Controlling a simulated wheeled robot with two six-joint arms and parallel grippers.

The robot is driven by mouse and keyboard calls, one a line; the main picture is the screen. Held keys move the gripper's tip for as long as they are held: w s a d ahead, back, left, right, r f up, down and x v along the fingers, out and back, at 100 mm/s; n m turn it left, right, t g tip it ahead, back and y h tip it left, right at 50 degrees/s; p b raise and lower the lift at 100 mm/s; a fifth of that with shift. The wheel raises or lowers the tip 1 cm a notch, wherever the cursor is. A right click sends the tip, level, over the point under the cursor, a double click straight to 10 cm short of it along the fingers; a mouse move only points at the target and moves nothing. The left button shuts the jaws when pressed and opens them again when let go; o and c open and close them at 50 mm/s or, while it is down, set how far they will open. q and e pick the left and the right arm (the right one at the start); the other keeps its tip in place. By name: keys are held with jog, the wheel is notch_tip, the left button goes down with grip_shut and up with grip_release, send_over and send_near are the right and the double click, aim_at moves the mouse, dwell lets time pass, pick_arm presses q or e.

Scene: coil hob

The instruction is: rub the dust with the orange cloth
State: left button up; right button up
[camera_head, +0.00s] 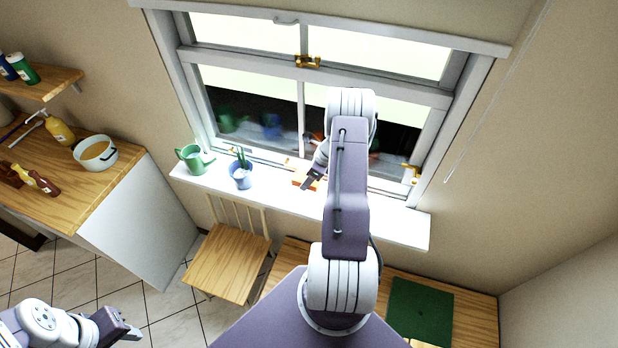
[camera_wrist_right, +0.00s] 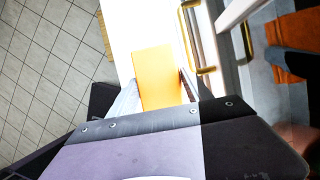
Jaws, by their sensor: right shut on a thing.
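The orange cloth (camera_head: 302,180) is at the white windowsill (camera_head: 275,193), just right of the blue pot. In the right wrist view the cloth (camera_wrist_right: 157,70) is a flat orange-yellow piece between my fingers. My right gripper (camera_head: 313,179) is shut on it, low over the sill near the window frame; the wrist view shows this gripper (camera_wrist_right: 158,92) too. I cannot tell whether the cloth touches the sill. I cannot make out any dust; my right arm hides part of the sill. My left gripper (camera_head: 128,328) is far from the sill, at the lower left; its jaw opening is unclear.
A green watering can (camera_head: 192,158) and a blue pot (camera_head: 240,177) with tools stand on the sill to the left. The window (camera_head: 306,62) has brass fittings (camera_wrist_right: 196,40). A wooden chair (camera_head: 227,262) stands below. A green mat (camera_head: 420,310) lies at right.

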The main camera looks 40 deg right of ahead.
aim_at(305, 176)
jog(key=shift+r+p, duration=0.3)
jog(key=shift+p, duration=0.1)
notch_tip(305, 176, up, 2)
jog(key=shift+r+p, duration=0.25)
jog(key=shift+p, duration=0.75)
jog(key=shift+f, duration=0.1)
jog(key=shift+f, duration=0.1)
